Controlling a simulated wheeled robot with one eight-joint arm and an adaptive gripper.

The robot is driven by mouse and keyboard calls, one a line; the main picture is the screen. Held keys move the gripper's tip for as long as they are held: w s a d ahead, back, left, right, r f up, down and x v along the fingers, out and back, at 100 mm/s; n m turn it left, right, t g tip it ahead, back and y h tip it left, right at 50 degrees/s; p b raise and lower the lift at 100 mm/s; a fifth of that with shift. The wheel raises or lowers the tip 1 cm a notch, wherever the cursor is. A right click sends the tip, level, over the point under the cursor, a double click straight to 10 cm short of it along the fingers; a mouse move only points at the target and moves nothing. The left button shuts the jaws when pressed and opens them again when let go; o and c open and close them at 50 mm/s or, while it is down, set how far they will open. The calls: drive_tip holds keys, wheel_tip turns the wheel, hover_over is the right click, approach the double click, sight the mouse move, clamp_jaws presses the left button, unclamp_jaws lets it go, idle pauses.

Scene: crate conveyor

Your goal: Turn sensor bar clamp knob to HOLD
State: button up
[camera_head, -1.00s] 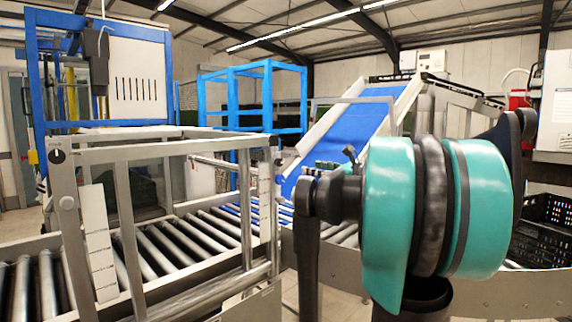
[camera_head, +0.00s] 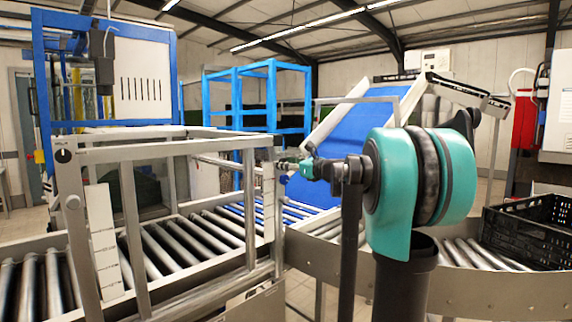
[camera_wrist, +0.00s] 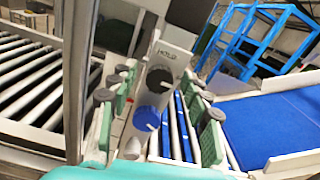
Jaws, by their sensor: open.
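In the wrist view, a pale upright plate carries a black knob (camera_wrist: 160,78) below the word HOLD, with a blue knob (camera_wrist: 147,118) lower down. A pale mark shows on the blue knob; the black knob's setting is too small to tell. My gripper (camera_wrist: 161,78) is open, its green fingers on either side of the plate in this view. Contact with either knob cannot be told. In the head view my gripper (camera_head: 286,166) is at the right-hand post of the metal frame, and these two knobs are not clearly visible there.
Another black knob (camera_head: 63,156) sits on the frame's left post, its label unreadable. The metal frame (camera_head: 170,152) stands over the roller conveyor (camera_head: 165,245). A blue belt incline (camera_head: 365,125) rises behind. A black crate (camera_head: 530,232) sits at right on rollers.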

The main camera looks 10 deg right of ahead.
clamp_jaws()
idle(0.4)
drive_tip(key=shift+n, duration=0.3)
drive_tip(key=n, duration=0.3)
drive_tip(key=shift+n, duration=0.3)
drive_tip(key=n, duration=0.4)
drive_tip(key=shift+n, duration=0.3)
drive_tip(key=shift+f+n, duration=0.1)
drive_tip(key=shift+n, duration=4.4)
